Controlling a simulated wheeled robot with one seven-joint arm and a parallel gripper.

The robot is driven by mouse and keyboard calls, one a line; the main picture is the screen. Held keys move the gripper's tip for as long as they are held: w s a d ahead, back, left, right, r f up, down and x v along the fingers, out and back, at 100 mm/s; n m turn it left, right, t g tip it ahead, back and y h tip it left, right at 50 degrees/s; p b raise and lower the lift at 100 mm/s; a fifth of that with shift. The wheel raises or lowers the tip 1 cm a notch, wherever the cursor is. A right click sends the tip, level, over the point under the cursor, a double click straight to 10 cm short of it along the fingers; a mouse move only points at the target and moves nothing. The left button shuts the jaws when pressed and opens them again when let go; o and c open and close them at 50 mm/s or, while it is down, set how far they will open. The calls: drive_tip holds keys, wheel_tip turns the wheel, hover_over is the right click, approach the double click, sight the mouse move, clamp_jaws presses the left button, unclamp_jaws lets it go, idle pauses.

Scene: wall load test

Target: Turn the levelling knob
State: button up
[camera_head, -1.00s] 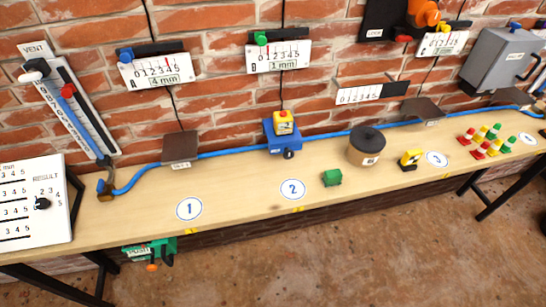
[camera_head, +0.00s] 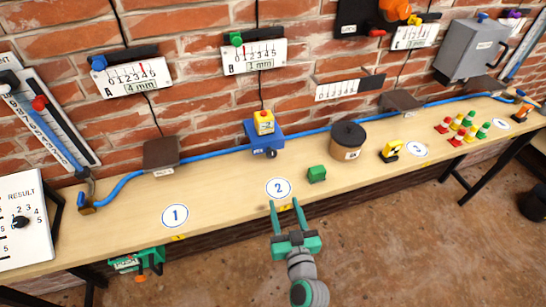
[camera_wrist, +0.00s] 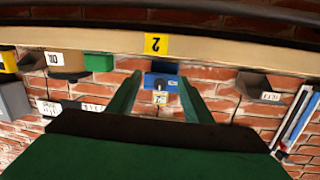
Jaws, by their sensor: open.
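My gripper (camera_head: 284,202) is open and empty, at the bench's front edge below label 2, apart from the knob.
A small green block (camera_head: 316,174), a brown pot with a dark lid (camera_head: 347,141) and a yellow-black piece (camera_head: 390,151) stand to the right. A blue hose (camera_head: 210,155) runs along the back. The bench (camera_head: 225,195) is clear in front of the blue block.

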sight(272, 155)
drive_tip(key=w+r+n+y, duration=0.1)
drive_tip(key=w+r, duration=0.1)
drive_tip(key=r, duration=0.1)
drive_tip(key=w+r+n+y, duration=0.1)
drive_tip(key=w+r, duration=0.2)
drive_tip(key=shift+t, duration=0.3)
drive_tip(key=x, duration=1)
drive_tip(key=shift+w+a, duration=0.2)
drive_tip(key=shift+a, duration=0.05)
drive_tip(key=c, duration=1)
